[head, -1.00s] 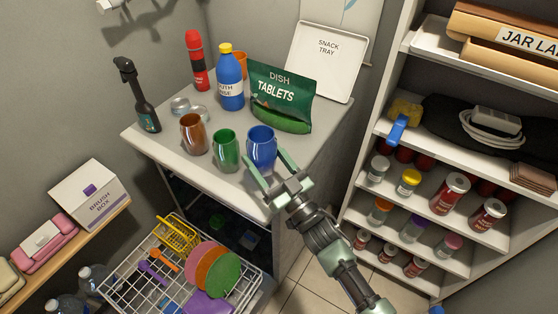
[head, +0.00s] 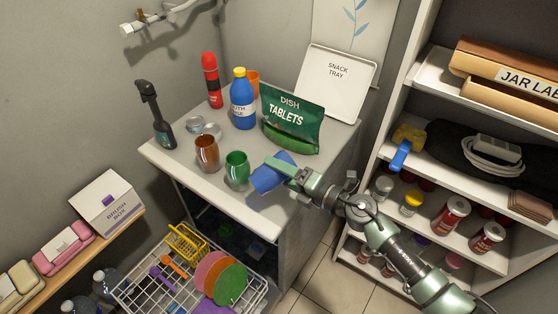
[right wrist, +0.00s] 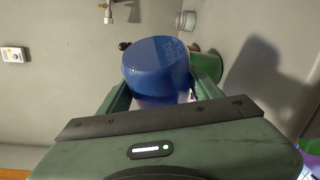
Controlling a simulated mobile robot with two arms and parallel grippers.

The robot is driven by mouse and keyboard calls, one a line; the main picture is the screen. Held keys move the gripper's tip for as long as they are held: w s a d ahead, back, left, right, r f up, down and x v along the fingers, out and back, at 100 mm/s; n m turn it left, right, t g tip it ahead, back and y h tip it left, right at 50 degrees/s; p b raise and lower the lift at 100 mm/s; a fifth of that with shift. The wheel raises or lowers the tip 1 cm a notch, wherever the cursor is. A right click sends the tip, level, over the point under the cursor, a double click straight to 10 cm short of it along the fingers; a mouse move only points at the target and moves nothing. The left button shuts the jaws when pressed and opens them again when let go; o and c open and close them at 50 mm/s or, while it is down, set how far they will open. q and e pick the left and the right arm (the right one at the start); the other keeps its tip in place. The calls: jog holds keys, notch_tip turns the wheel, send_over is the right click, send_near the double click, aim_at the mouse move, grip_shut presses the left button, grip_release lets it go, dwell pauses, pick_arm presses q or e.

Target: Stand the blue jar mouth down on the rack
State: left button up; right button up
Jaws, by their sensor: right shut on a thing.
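The blue jar (head: 268,178) is held in my right gripper (head: 287,170) at the front right of the grey counter, tilted well off upright. I cannot tell whether it touches the counter. In the right wrist view the jar (right wrist: 157,65) sits between the two green fingers, with a closed, flat end showing; its mouth is hidden. The white wire rack (head: 133,295) stands low at the front left, below the counter top. My left gripper is not in view.
A green jar (head: 237,171) stands just left of the blue jar, with a brown jar (head: 207,153) beyond. The rack holds a yellow basket (head: 187,243), spoons and several coloured discs, including a green one (head: 231,284). The rack's left part looks freer. Shelves (head: 440,185) stand at right.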

jog(key=n+h+p, duration=0.1)
jog(key=n+p, duration=0.1)
jog(key=p, duration=0.2)
jog(key=r+n+h+p, duration=0.1)
jog(key=n+p, duration=0.1)
jog(key=p, duration=0.1)
jog(key=n+p, duration=0.2)
jog(key=p, duration=0.2)
jog(key=shift+s+a+r+h+p, duration=0.15)
jog(key=shift+a+r+h+p, duration=0.15)
jog(key=shift+r+h, duration=0.1)
jog(key=shift+f+b, duration=0.4)
jog(key=shift+f, duration=0.05)
jog(key=shift+s+a+n, duration=0.1)
jog(key=shift+n, duration=0.3)
jog(key=shift+a+h, duration=0.15)
jog(key=shift+h, duration=0.15)
jog(key=shift+f+n, duration=0.1)
jog(key=shift+n, duration=0.3)
jog(key=shift+r+n+t+h, duration=0.2)
jog(key=shift+n+t+h, duration=0.1)
jog(key=shift+n+h, duration=0.1)
jog(key=shift+f+n, duration=0.1)
jog(key=shift+n, duration=0.2)
jog(key=shift+s+a+n+t+h, duration=0.15)
jog(key=shift+n+t+h, duration=0.15)
jog(key=shift+n+h, duration=0.45)
